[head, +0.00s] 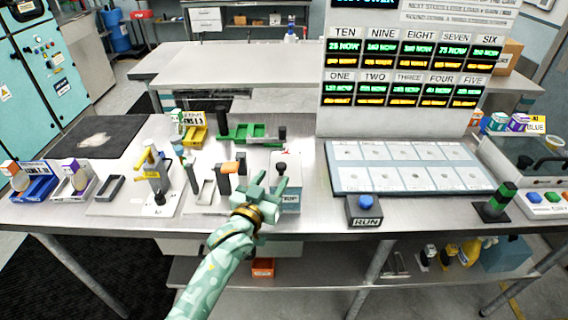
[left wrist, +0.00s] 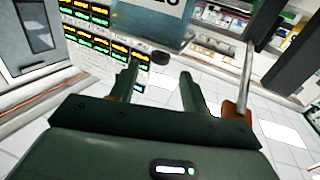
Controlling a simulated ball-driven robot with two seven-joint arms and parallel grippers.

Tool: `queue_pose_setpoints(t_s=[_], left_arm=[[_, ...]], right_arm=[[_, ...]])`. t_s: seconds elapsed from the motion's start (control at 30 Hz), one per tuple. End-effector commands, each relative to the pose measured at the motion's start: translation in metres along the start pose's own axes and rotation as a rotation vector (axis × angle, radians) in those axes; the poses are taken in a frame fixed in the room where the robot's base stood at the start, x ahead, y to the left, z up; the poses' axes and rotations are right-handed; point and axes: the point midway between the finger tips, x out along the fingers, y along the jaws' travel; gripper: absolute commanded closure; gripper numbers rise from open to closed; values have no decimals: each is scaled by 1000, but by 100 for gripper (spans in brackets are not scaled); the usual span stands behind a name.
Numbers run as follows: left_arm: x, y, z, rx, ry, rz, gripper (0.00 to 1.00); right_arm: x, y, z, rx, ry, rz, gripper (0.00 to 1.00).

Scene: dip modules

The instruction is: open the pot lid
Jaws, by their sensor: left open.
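A pale blue-grey pot (head: 290,199) with dark lettering stands near the table's front edge in the head view, partly hidden by my left gripper. A black knob (head: 281,167) shows at its top. In the left wrist view a blue-grey lettered body (left wrist: 152,22) appears at the top, with a dark round knob (left wrist: 160,58) below it, near the gap between my fingers. My left gripper (head: 272,184) is open and empty, its fingers close to the pot and knob. Whether they touch cannot be told. The fingers also show in the left wrist view (left wrist: 160,72). My right gripper is out of view.
Left of the pot stand an orange-topped dark post (head: 229,178) and a yellow-handled fixture (head: 153,170). A green tray (head: 245,134) lies behind. To the right are a blue RUN button box (head: 365,210) and a tray of white cards (head: 410,167).

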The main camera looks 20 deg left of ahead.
Motion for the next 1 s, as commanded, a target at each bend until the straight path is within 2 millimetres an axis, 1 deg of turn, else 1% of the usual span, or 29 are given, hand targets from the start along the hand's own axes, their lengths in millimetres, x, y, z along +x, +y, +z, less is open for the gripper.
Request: queue_pose_setpoints(t_s=[0.03, 0.1, 0.2, 0.3, 0.4, 0.5, 0.77, 0.87, 0.9, 0.93, 0.97, 1.0], left_arm=[[14, 0, 2, 0, 1, 0, 53], [31, 0, 2, 1, 1, 0, 53], [52, 0, 2, 1, 0, 0, 53], [68, 0, 2, 1, -1, 0, 53], [78, 0, 2, 1, -1, 0, 53], [83, 0, 1, 2, -1, 0, 53], [84, 0, 0, 2, -1, 0, 53], [84, 0, 0, 2, -1, 0, 78], [84, 0, 0, 2, -1, 0, 89], [84, 0, 0, 2, -1, 0, 98], [84, 0, 0, 2, -2, 0, 100], [84, 0, 0, 2, -2, 0, 100]], right_arm=[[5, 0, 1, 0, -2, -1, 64], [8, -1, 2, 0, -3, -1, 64], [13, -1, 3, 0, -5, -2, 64], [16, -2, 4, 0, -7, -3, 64], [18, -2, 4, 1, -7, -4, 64], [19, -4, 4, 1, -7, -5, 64], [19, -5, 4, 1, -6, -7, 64], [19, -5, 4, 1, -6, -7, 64], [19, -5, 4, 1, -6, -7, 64], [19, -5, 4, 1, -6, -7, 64], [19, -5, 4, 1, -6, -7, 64], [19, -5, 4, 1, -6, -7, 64]])
